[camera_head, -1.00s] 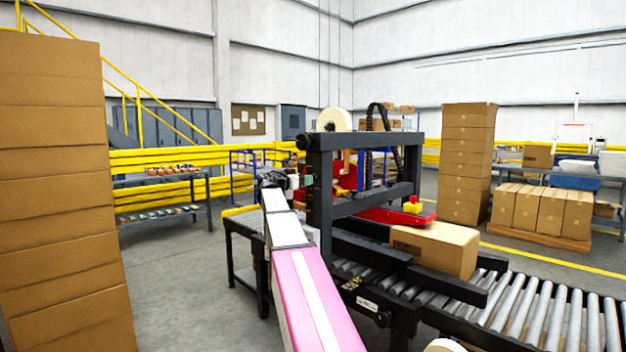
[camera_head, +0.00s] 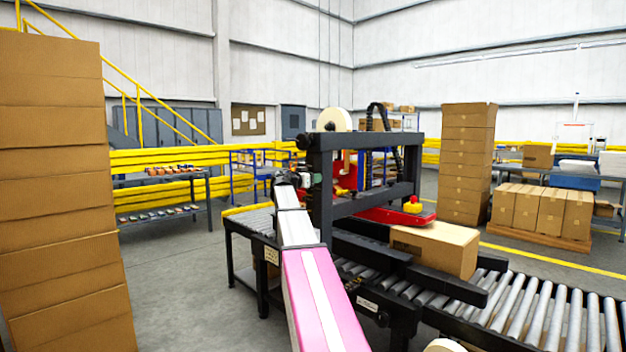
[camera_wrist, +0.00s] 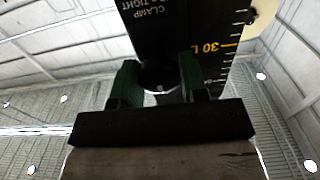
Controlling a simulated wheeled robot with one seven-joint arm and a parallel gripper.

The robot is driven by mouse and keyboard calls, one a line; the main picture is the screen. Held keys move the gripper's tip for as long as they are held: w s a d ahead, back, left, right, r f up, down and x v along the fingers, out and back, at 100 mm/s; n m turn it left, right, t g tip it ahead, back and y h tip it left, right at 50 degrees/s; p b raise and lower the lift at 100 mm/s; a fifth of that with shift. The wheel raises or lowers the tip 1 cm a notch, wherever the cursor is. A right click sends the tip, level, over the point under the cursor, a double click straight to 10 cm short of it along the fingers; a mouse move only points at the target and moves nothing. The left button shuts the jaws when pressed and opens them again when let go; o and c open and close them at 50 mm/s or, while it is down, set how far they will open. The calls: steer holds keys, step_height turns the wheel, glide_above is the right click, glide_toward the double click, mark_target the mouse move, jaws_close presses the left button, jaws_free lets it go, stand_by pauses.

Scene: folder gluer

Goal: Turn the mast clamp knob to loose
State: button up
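The mast clamp knob (camera_wrist: 159,76) is dark and round in the wrist view, at the face of a black mast (camera_wrist: 180,30). My gripper (camera_wrist: 158,84) has its two green fingers on either side of the knob, with the knob filling most of the gap. I cannot tell whether the fingers press on it. The mast carries inverted white lettering with "CLAMP" and "TIGHT", and a yellow 30 mark on a scale. In the head view my gripper (camera_head: 304,181) is at the left post of the black machine frame (camera_head: 320,190); the knob is hidden there.
A brown carton (camera_head: 435,248) lies on the roller conveyor (camera_head: 550,310) under the frame's red head (camera_head: 395,216). A tall stack of cardboard (camera_head: 60,190) stands close at left. Open floor (camera_head: 180,270) lies between the stack and the machine.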

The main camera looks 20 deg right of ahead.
steer(key=shift+n, duration=0.3)
steer(key=n, duration=0.3)
steer(key=shift+w+n, duration=0.1)
steer(key=shift+n, duration=0.2)
steer(key=n, duration=0.4)
steer(key=shift+f+n, duration=0.1)
steer(key=shift+n, duration=0.2)
steer(key=n, duration=0.4)
steer(key=shift+w, duration=0.1)
steer(key=shift+a+f+n, duration=0.1)
steer(key=shift+n, duration=2.4)
steer(key=o, duration=0.9)
